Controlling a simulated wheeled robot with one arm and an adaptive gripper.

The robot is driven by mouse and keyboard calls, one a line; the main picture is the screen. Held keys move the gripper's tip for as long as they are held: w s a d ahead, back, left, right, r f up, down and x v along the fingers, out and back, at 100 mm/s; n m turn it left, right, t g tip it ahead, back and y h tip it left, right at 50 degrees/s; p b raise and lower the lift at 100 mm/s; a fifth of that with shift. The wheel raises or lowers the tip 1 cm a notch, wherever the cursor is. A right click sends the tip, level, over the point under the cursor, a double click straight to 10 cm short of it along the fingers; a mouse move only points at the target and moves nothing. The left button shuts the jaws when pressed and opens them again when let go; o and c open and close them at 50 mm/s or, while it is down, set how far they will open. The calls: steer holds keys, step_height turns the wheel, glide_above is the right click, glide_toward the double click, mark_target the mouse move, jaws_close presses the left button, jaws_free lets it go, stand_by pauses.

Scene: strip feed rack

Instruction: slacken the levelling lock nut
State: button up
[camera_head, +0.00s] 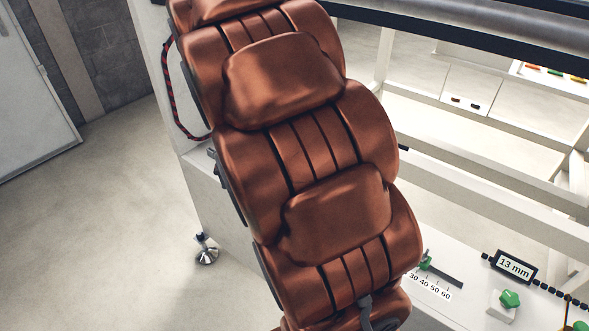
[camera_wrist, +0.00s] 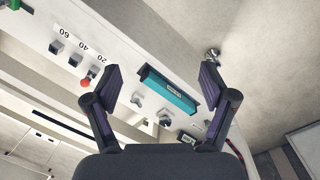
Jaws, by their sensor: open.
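A levelling foot (camera_head: 207,250) with a round metal base stands on the floor below the left corner of the white rack frame. Its threaded stem shows, but the lock nut is too small to make out clearly. In the wrist view what looks like the same foot (camera_wrist: 212,54) lies beyond the tip of the right finger. My gripper (camera_wrist: 160,80) is open with nothing between its fingers, and apart from the foot. In the head view my copper-coloured arm covers the middle of the rack.
A teal bar with a small label (camera_wrist: 170,90) sits on the rack face, beside several knobs and a red knob (camera_wrist: 86,83). A 13 mm display (camera_head: 515,266) and green knob (camera_head: 510,299) are at right. A red-black cable (camera_head: 172,100) hangs left. Floor at left is clear.

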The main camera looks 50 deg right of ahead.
steer(key=w+d+f+m+b, duration=0.1)
steer(key=w+d+f, duration=0.3)
steer(key=d, duration=0.5)
steer(key=w+d+f+m+b, duration=0.2)
steer(key=w+d+f+m, duration=0.2)
steer(key=d, duration=0.6)
steer(key=w+d+f+m+t+b, duration=0.1)
steer(key=w+d+f+m+b, duration=0.1)
steer(key=w+d+f, duration=0.3)
steer(key=shift+w+d+f+m, duration=0.1)
steer(key=shift+d+f+m, duration=0.15)
steer(key=shift+d+f, duration=0.45)
steer(key=shift+s+d+f+m, duration=0.1)
steer(key=shift+d+f+m, duration=0.15)
steer(key=shift+d, duration=0.85)
steer(key=shift+w+d+f+m, duration=0.1)
steer(key=shift+d+f+m, duration=0.1)
steer(key=shift+d+f, duration=0.5)
steer(key=shift+d+f+p, duration=0.2)
steer(key=shift+f+p, duration=0.25)
steer(key=shift+f, duration=3.25)
steer(key=c, duration=1.2)
